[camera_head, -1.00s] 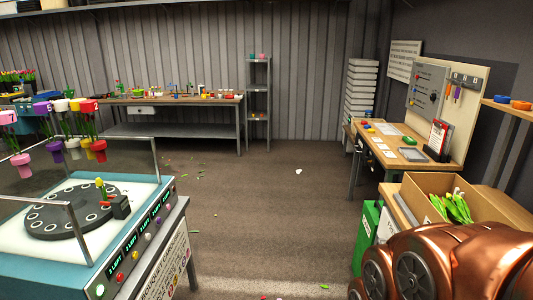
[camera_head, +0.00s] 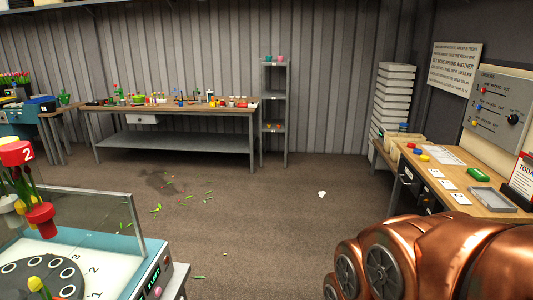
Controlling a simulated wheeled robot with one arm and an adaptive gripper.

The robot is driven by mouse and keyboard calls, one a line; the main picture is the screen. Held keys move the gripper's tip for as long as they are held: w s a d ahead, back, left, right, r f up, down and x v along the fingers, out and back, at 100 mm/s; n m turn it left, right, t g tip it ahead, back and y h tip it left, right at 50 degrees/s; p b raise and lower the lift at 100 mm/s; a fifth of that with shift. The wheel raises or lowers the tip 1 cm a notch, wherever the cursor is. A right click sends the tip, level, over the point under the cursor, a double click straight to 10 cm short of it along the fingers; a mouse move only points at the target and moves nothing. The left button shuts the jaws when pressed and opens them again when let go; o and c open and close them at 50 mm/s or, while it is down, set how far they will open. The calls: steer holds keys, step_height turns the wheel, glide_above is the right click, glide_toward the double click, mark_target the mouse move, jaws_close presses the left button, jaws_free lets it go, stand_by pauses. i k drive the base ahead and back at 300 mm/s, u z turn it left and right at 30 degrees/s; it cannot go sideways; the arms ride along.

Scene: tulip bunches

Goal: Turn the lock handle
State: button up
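I cannot make out a clear lock handle in the head view. A grey wall panel (camera_head: 492,100) at the right carries a round black knob (camera_head: 513,118) and small coloured buttons or lights. The wooden desk (camera_head: 470,190) below it has dark drawer fronts (camera_head: 408,176), too small to show any lock detail. My copper arm fills the bottom right corner and hides part of the desk's near side. My gripper is outside the picture.
A long workbench (camera_head: 175,108) with small items stands at the back wall, next to a narrow grey shelf (camera_head: 273,100). A glass-sided turntable machine (camera_head: 100,245) is at the lower left. White stacked trays (camera_head: 394,100) stand back right. The middle floor (camera_head: 260,210) is open, with scattered leaves.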

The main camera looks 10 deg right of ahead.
mark_target(421, 200)
steer(key=z, duration=0.15)
steer(key=i, duration=1.75)
steer(key=z, duration=1)
steer(key=i, duration=1.55)
steer(key=z, duration=1.2)
steer(key=i, duration=0.55)
steer(key=z, duration=0.25)
